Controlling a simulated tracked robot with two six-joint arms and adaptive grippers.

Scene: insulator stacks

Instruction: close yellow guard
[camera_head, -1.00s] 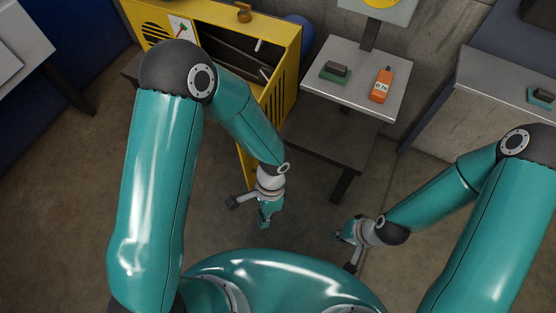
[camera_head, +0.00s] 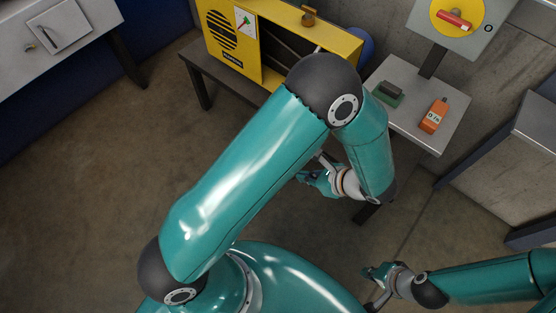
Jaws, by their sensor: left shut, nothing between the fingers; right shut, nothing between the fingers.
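The yellow cabinet (camera_head: 348,47) stands on a dark bench at the top centre. Its front left part has black slots and a sign, and a dark opening (camera_head: 290,42) shows to the right of that. My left arm's elbow and forearm cover the area in front of the opening, so the guard door itself is hidden and I cannot tell its angle. My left gripper (camera_head: 308,175) is shut and empty, below the cabinet and beside my forearm. I cannot tell whether it touches the guard. My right gripper (camera_head: 371,284) is shut and empty at the lower right, over the floor.
A small grey table (camera_head: 455,100) to the right holds an orange device (camera_head: 434,115) and a dark block on a green base (camera_head: 389,92). Above it is a yellow round switch panel (camera_head: 458,17). A grey table (camera_head: 95,35) stands top left. The floor at left is clear.

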